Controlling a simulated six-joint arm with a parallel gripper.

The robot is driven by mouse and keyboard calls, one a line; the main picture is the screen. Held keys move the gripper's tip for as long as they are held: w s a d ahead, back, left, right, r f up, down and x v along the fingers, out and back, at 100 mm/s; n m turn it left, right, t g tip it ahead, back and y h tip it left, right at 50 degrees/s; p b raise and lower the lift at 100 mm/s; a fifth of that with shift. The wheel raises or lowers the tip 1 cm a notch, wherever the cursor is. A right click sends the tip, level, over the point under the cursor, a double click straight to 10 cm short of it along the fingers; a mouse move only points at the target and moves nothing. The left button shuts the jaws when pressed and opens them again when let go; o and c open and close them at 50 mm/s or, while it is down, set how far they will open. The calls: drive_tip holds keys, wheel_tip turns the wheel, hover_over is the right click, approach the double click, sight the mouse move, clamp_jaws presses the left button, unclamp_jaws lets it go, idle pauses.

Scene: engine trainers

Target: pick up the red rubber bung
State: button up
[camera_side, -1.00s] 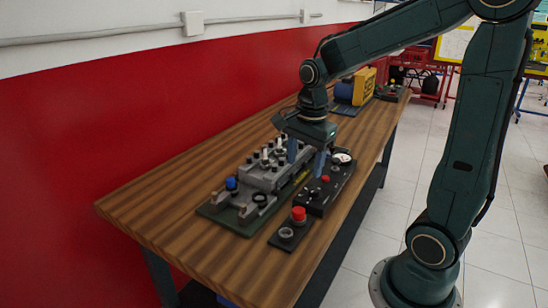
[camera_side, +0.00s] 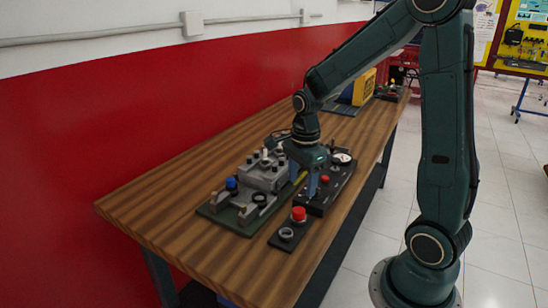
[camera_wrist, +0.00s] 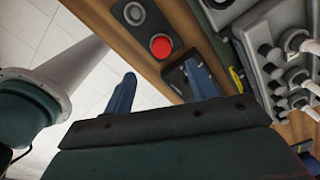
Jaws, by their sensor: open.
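The red rubber bung (camera_side: 298,214) stands on a small black plate (camera_side: 276,240) near the table's front edge, at the plate's far end. A grey ring (camera_side: 286,234) sits at its near end. The wrist view shows the bung (camera_wrist: 161,46) near the top centre, with the ring (camera_wrist: 134,14) above it. My gripper (camera_side: 303,182) is open and empty, above and beyond the bung in the side view, over the black control panel. In the wrist view the bung appears beyond and between the fingertips (camera_wrist: 160,74), apart from both.
A grey engine block (camera_side: 262,178) on a green base stands close beside, with a blue cap (camera_side: 231,183). The black control panel (camera_side: 340,180) with a small red knob and gauge lies behind the bung. Bare wooden table (camera_side: 200,250) is free at the near end.

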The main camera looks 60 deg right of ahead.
sight(299, 210)
drive_tip(key=shift+f, duration=1.95)
drive_tip(key=shift+f, duration=0.1)
drive_tip(key=shift+w+d+f, duration=0.1)
drive_tip(key=shift+f, duration=1.15)
drive_tip(key=shift+w+d+f, duration=0.1)
drive_tip(key=shift+f, duration=1.1)
drive_tip(key=c, duration=1.1)
